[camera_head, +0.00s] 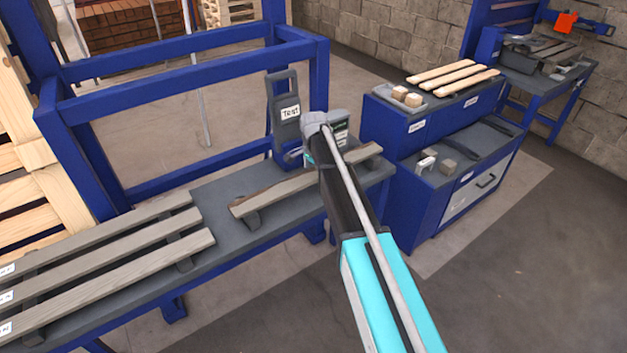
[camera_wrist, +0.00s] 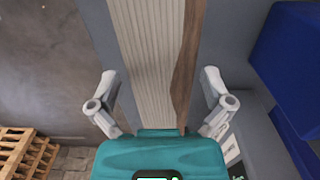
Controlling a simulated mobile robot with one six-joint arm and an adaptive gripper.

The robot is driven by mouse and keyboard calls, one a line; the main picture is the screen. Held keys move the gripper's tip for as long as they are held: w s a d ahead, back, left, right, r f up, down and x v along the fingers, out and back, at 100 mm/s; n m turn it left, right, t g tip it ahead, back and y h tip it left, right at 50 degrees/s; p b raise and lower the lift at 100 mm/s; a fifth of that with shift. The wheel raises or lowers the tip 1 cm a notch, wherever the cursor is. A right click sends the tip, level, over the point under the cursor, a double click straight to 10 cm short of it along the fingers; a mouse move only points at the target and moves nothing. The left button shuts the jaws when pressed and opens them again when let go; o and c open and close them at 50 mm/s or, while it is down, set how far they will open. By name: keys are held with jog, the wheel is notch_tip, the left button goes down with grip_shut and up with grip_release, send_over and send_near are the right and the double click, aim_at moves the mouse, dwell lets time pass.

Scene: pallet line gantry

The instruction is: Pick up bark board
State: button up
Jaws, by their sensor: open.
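The bark board (camera_head: 285,194) is a grey-brown plank with a darker brown bark edge. In the head view it lies on small dark supports on the grey bench (camera_head: 215,200), partly hidden behind my arm. In the wrist view the bark board (camera_wrist: 155,60) runs from the top edge down to my gripper, with its bark strip on the right side. My gripper (camera_wrist: 160,95) is open, with one finger on each side of the board. The fingers appear apart from it. In the head view the fingertips are hidden by my arm.
A dark upright stand labelled "Test" (camera_head: 283,105) is close behind the board. Several grey slats (camera_head: 130,265) lie on the left of the bench. A blue frame (camera_head: 190,50) rises behind. A blue cabinet (camera_head: 440,135) with pale boards (camera_head: 455,76) stands to the right.

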jog(key=shift+f, duration=0.1)
dwell(0.6)
jog(key=c, duration=1.1)
jog(key=shift+o, duration=0.2)
notch_tip(320, 180, up, 3)
jog(key=p, duration=0.3)
jog(key=s+d+r+p, duration=0.1)
jog(key=s+r+p, duration=0.9)
jog(key=s, duration=0.4)
jog(key=shift+d, duration=0.35)
